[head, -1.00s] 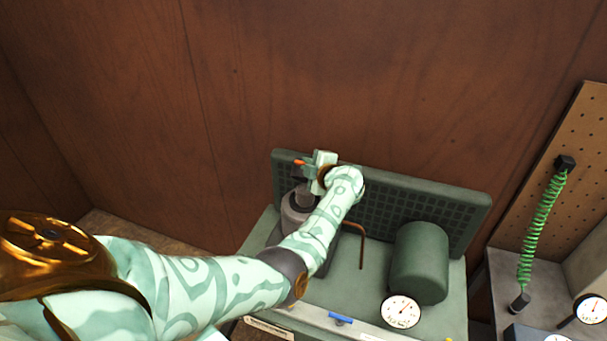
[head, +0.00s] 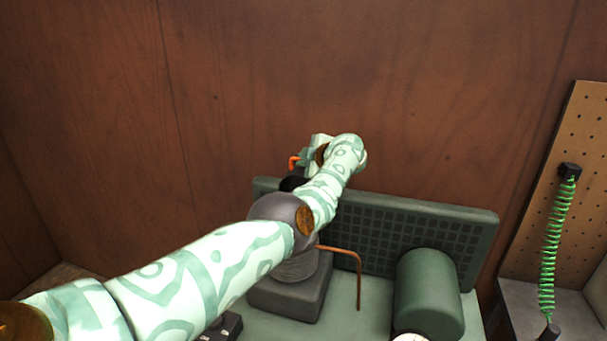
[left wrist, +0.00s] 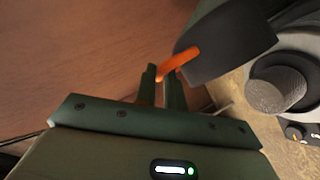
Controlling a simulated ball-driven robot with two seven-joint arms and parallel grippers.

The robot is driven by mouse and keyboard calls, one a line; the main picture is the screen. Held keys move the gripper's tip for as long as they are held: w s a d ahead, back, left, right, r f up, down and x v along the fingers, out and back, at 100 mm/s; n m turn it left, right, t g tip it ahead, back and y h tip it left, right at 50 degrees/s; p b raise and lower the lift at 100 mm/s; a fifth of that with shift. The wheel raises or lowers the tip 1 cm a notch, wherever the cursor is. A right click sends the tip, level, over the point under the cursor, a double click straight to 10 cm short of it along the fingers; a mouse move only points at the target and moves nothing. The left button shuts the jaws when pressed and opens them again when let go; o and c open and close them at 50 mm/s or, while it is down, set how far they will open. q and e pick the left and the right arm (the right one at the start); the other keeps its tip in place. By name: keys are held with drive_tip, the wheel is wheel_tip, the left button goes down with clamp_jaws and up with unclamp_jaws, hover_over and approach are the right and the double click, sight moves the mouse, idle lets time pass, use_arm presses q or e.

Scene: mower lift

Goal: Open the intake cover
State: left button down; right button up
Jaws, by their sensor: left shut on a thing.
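The intake cover, a dark flap (left wrist: 230,45), has an orange tab (left wrist: 183,62) on its edge. In the left wrist view it stands tilted, raised apart from a grey ribbed cylinder (left wrist: 277,88). My left gripper (left wrist: 163,80) is shut on the orange tab. In the head view my left gripper (head: 302,158) is above the top edge of the green panel, with the orange tab (head: 292,163) at its tip. Only a dark bit of the cover (head: 290,184) shows there, and my arm hides most of it. My right gripper is not in view.
A green panel with a grid (head: 400,225) stands behind the machine. A copper pipe (head: 358,275) and a green cylinder (head: 429,290) stand to the right of my arm. A green coiled hose (head: 552,245) hangs at a pegboard far right. A brown wooden wall rises behind.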

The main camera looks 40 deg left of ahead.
use_arm(q)
drive_tip(key=shift+w+a+r, duration=0.1)
drive_tip(key=shift+a+r, duration=0.05)
drive_tip(key=shift+r, duration=0.2)
drive_tip(key=c, duration=1.5)
unclamp_jaws()
drive_tip(key=shift+f, duration=0.1)
drive_tip(key=p+v, duration=0.1)
drive_tip(key=p, duration=0.1)
drive_tip(key=p+v, duration=0.2)
drive_tip(key=shift+r, duration=0.4)
drive_tip(key=v, duration=0.8)
drive_tip(key=p+v, duration=0.1)
drive_tip(key=v, duration=0.4)
drive_tip(key=shift+f, duration=0.3)
